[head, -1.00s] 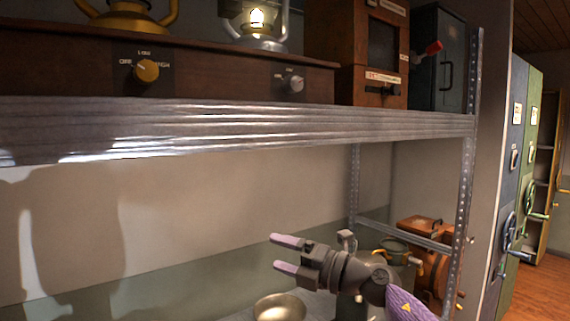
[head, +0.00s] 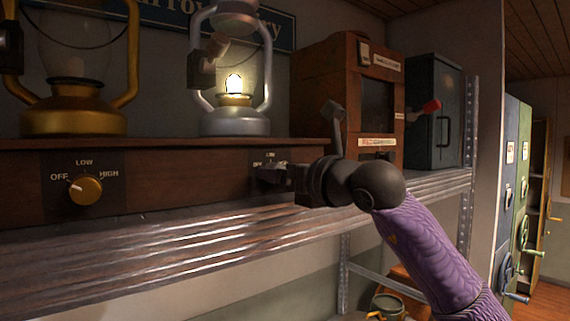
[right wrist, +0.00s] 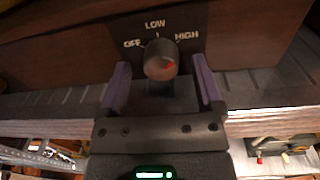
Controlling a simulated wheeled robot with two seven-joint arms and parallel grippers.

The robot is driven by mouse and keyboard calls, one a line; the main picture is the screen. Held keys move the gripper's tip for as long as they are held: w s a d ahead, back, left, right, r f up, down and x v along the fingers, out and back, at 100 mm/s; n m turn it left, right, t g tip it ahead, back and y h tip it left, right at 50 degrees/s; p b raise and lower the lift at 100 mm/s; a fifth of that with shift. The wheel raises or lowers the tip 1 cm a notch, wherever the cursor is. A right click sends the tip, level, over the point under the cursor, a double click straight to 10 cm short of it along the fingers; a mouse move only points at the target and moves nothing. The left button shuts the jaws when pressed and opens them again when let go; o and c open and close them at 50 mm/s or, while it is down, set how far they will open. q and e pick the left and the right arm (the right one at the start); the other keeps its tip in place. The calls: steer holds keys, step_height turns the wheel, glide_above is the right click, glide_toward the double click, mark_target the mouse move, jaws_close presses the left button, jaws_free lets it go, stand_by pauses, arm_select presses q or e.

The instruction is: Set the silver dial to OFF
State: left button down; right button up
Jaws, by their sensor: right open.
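The silver dial (right wrist: 161,60) shows dark in the right wrist view, on a panel marked OFF, LOW and HIGH. In the head view my right gripper (head: 274,177) is at the dial's panel and mostly hides the dial. In the right wrist view my open right gripper (right wrist: 160,66) has one purple finger on each side of the dial; I cannot tell whether they touch it. The silver lantern (head: 235,122) above is lit. My left gripper is not in view.
A gold dial (head: 86,190) with its own labels sits to the left, below a gold lantern (head: 74,120). A wooden cabinet (head: 325,95) and a dark metal box (head: 432,110) stand to the right. The metal shelf edge (head: 150,255) runs below the panel.

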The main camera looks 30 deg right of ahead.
steer(key=shift+f, duration=0.1)
steer(key=shift+d, duration=0.1)
steer(key=shift+c, duration=1.3)
jaws_close()
